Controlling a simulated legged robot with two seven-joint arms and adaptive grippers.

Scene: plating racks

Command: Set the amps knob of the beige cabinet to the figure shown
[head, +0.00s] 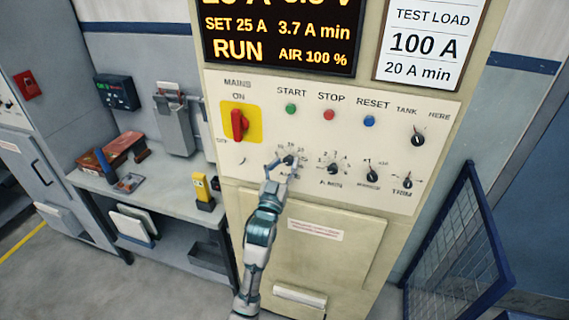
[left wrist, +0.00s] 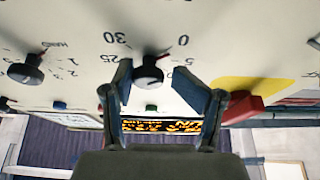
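The beige cabinet (head: 320,215) fills the middle of the head view. Its amps knob (head: 289,160), small and dark, sits in a numbered scale below the START button, its label partly covered. The left wrist view shows this knob (left wrist: 148,74) upside down, with 0, 5, 25 and 30 readable around it. My left gripper (head: 279,167) is at this knob. Its two fingers (left wrist: 158,88) stand apart, one on each side of the knob; I cannot tell whether they touch it. The display (head: 280,35) reads SET 25 A. The test load card (head: 430,43) reads 100 A, 20 A min. My right gripper is out of view.
Further knobs, such as the A.MIN knob (head: 333,168), stand close to the right. The red mains switch (head: 238,124) is at upper left. A workbench (head: 165,190) stands left, a blue mesh barrier (head: 455,250) right.

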